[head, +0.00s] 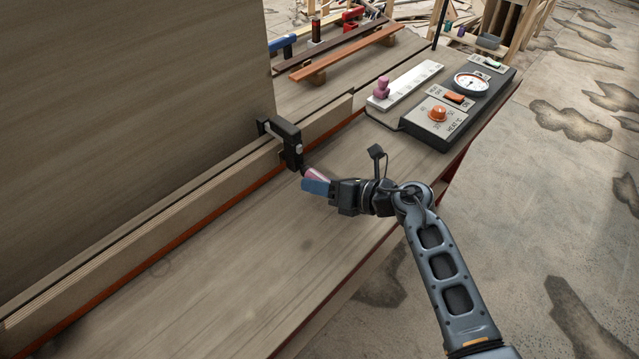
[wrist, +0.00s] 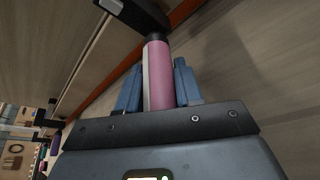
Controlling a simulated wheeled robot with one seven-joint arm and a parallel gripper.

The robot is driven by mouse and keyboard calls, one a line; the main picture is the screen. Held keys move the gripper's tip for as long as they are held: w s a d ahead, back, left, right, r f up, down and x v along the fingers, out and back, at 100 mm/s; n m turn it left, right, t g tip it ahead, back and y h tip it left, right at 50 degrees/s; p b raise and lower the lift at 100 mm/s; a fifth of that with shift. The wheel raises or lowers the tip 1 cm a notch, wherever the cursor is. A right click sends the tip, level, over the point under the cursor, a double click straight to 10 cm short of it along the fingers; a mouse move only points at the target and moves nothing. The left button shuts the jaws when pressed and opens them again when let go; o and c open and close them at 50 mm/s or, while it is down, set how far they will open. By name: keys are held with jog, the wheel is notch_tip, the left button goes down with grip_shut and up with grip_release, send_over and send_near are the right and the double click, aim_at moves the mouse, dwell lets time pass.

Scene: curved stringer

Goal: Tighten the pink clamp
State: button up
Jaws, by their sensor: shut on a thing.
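The pink clamp has a black bar and jaw (head: 289,142) set over the top edge of the long wooden strip. Its pink handle (head: 315,175) points down and to the right, toward my gripper. My gripper (head: 318,187) has blue fingers and is shut on the pink handle. In the wrist view the pink handle (wrist: 160,75) lies between the two blue fingers (wrist: 158,88), with a pale stripe along its left side. The clamp's black end (wrist: 140,14) shows at the top of the wrist view. The far side of the handle is hidden.
The layered wooden strip (head: 190,205) runs along the bench (head: 235,260) beside a tall wood panel (head: 130,110). A control box (head: 455,105) with an orange knob and a gauge sits at the right, with a white slider panel (head: 405,85) next to it. The front bench top is clear.

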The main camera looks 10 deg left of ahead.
dwell(0.4)
jog(key=o, duration=0.7)
jog(key=shift+b+v, duration=0.35)
jog(key=shift+v, duration=3.55)
jog(key=shift+s+d, duration=0.1)
jog(key=shift+s+d+p, duration=0.1)
jog(key=shift+s+d, duration=0.7)
jog(key=shift+d, duration=0.25)
jog(key=shift+s+d+p, duration=0.15)
jog(key=shift+s+d, duration=0.7)
jog(key=shift+d, duration=0.2)
jog(key=shift+s+d+p, duration=0.1)
jog(key=shift+s+d, duration=0.7)
jog(key=shift+d, duration=0.25)
